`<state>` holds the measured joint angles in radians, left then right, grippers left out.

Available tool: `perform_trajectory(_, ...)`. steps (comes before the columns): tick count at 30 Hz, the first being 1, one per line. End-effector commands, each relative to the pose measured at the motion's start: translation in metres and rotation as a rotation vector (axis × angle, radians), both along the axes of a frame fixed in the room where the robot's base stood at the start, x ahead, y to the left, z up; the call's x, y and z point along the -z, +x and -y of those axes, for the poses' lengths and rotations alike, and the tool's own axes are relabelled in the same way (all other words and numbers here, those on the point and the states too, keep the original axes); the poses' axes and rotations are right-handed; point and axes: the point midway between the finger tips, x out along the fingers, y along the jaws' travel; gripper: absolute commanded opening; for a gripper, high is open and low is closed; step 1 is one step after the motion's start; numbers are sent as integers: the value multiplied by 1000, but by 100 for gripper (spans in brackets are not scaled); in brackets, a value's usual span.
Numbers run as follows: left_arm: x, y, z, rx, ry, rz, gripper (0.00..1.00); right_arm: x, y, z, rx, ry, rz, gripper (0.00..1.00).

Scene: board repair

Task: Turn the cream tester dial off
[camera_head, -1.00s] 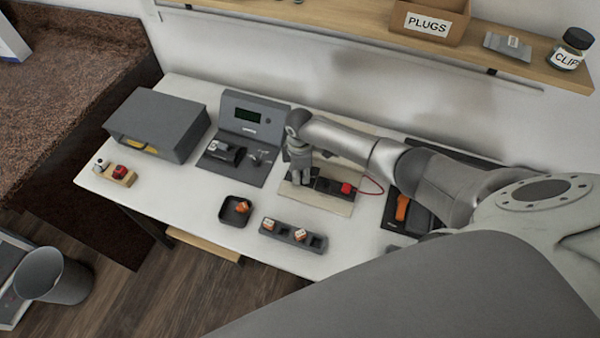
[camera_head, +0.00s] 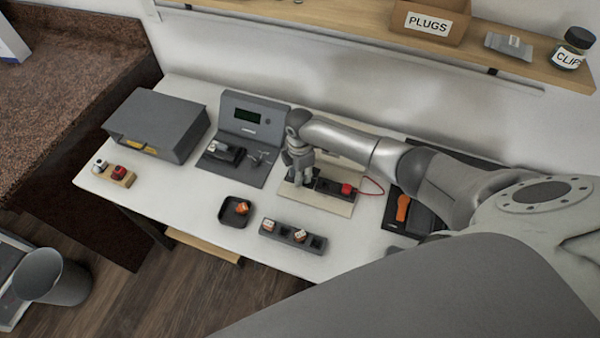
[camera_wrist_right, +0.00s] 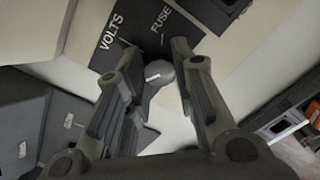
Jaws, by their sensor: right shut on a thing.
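The cream tester (camera_head: 335,207) is a cream board at the right-centre of the table, with a dark panel (camera_head: 328,186) and a red part (camera_head: 347,189). My right gripper (camera_head: 298,178) reaches down over the panel's left part. In the right wrist view my right gripper (camera_wrist_right: 156,62) is shut on a round grey dial (camera_wrist_right: 160,74), with a finger on each side. The dial has a short light pointer mark. The dark panel there reads VOLTS and FUSE. In the head view the gripper hides the dial. My left gripper is not in view.
A grey tester with a screen (camera_head: 252,118) and a grey box (camera_head: 158,124) stand to the left. A small tray (camera_head: 228,220) and a slotted rack (camera_head: 281,238) lie in front. A red wire (camera_head: 374,181) loops beside the board. An orange-handled thing (camera_head: 402,208) lies right.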

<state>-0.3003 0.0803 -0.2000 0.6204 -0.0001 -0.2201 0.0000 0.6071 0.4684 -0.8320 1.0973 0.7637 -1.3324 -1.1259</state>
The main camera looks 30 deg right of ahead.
Motion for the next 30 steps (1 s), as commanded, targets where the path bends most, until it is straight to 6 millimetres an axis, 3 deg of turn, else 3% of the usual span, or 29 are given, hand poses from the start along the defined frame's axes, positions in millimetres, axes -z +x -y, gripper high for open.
perform_trajectory(2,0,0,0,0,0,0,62,-1,1,0,-2,-1,2,1)
perform_trajectory(3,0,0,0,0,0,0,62,-1,1,0,-2,-1,2,30)
perform_trajectory(7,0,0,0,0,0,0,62,-1,1,0,-1,-1,2,46)
perform_trajectory(20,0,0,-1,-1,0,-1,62,-6,1,0,0,0,2,47)
perform_trajectory(25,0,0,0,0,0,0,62,-28,1,1,-1,0,4,47)
perform_trajectory(30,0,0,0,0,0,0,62,-63,2,1,-1,-1,5,47)
